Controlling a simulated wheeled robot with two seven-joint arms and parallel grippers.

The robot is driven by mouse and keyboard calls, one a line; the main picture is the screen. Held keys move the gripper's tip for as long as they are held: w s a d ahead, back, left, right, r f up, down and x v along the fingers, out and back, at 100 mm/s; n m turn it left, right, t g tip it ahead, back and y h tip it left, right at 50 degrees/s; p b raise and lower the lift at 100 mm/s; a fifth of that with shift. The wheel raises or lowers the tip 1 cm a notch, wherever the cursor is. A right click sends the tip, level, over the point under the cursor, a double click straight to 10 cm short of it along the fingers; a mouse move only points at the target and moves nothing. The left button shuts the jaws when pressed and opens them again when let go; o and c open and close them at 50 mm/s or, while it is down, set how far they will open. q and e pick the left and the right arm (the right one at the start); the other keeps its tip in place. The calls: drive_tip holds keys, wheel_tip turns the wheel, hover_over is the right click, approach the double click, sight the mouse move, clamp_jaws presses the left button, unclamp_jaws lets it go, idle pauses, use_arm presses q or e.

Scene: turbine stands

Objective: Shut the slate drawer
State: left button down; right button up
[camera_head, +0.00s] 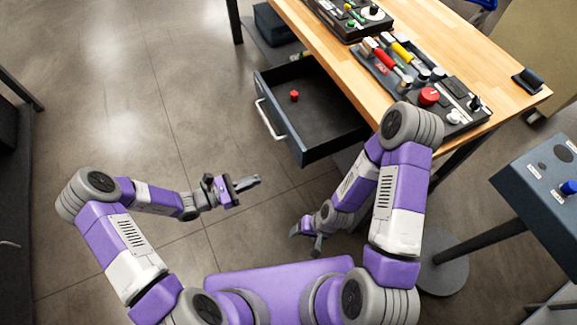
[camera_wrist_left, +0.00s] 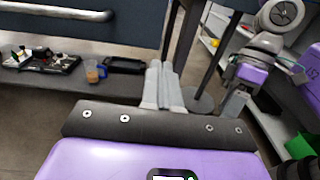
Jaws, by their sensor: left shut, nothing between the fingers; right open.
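The slate drawer (camera_head: 322,126) is pulled out from under the wooden workbench (camera_head: 302,38) in the head view. Its light bar handle (camera_head: 270,121) is on its left front face. A small red object (camera_head: 294,96) lies inside it. In the left wrist view the drawer front (camera_wrist_left: 130,18) and handle (camera_wrist_left: 62,12) show at the top. My left gripper (camera_head: 256,181) is shut and empty, below and left of the drawer front, apart from it; its fingers show in the wrist view (camera_wrist_left: 160,85).
Tools and a control panel (camera_head: 428,92) stand on the bench top. A slate pedestal panel with a blue button (camera_head: 569,187) stands at the right. The floor left of the drawer is clear.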

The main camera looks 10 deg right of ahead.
sight(299, 158)
use_arm(q)
drive_tip(key=shift+t, duration=0.4)
drive_tip(key=x, duration=0.4)
drive_tip(key=b+x, duration=0.1)
drive_tip(key=x, duration=0.4)
drive_tip(key=b+x, duration=0.1)
drive_tip(key=x, duration=0.4)
drive_tip(key=shift+w+a+r, duration=0.1)
drive_tip(key=shift+w+r, duration=0.15)
drive_tip(key=shift+w, duration=0.05)
